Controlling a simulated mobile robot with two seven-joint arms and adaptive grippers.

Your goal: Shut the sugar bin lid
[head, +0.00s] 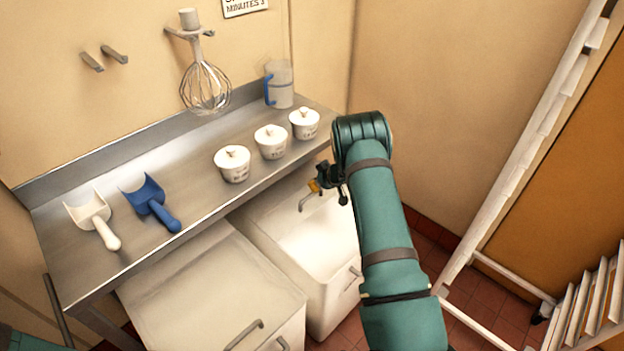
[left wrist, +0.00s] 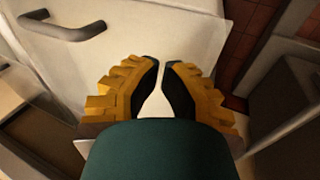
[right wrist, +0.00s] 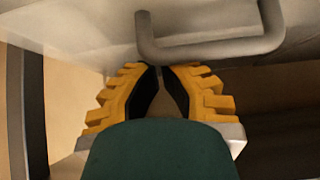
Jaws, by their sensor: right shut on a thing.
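Two white bins stand below the steel bench; I read no label on either. In the head view the right bin (head: 325,290) has a grey handle (head: 308,203) far back, close under the bench edge, so its lid seems raised or pushed back; its exact angle is unclear. My right gripper (head: 327,186) is at this handle. In the right wrist view its fingertips (right wrist: 159,72) are together beside the handle bar (right wrist: 215,48); the grip itself is partly hidden. My left gripper (left wrist: 161,64) has its fingertips almost touching, nothing visible between them, with a handle (left wrist: 62,28) apart from it.
The left bin (head: 205,285) has its lid down. The bench (head: 180,185) carries a white scoop (head: 95,218), a blue scoop (head: 152,200), three lidded white pots (head: 270,142) and a jug (head: 280,85). A whisk (head: 205,85) hangs above. A white rack (head: 535,150) stands right.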

